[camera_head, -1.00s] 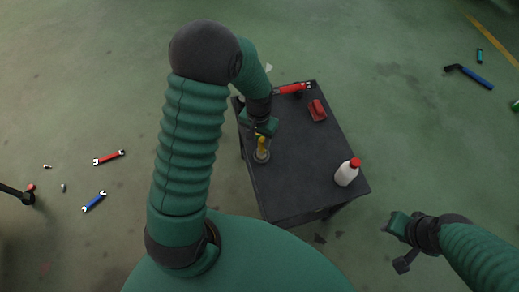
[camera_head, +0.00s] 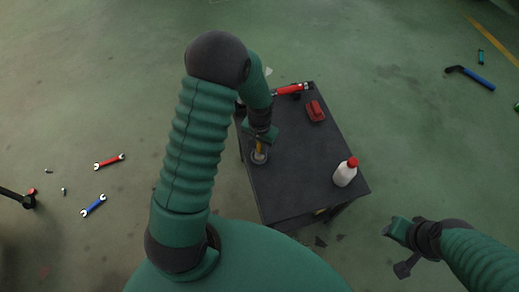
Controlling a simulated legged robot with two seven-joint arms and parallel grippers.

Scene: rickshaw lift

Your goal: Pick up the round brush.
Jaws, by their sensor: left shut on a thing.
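The round brush (camera_head: 260,153) has a yellow handle and a round grey base, and it is upright at the left side of the dark table (camera_head: 300,185). My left gripper (camera_head: 260,138) comes down over it from above and is shut on the yellow handle, hiding its upper part. I cannot tell whether the base touches the table. My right gripper (camera_head: 396,232) is off the table at the lower right, away from the brush; its fingers are too small to read.
On the table are a white bottle with a red cap (camera_head: 345,173), a red object (camera_head: 316,111) and a red-handled tool (camera_head: 289,90). Wrenches (camera_head: 109,162) lie on the floor at left. A blue-handled tool (camera_head: 471,77) lies at upper right.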

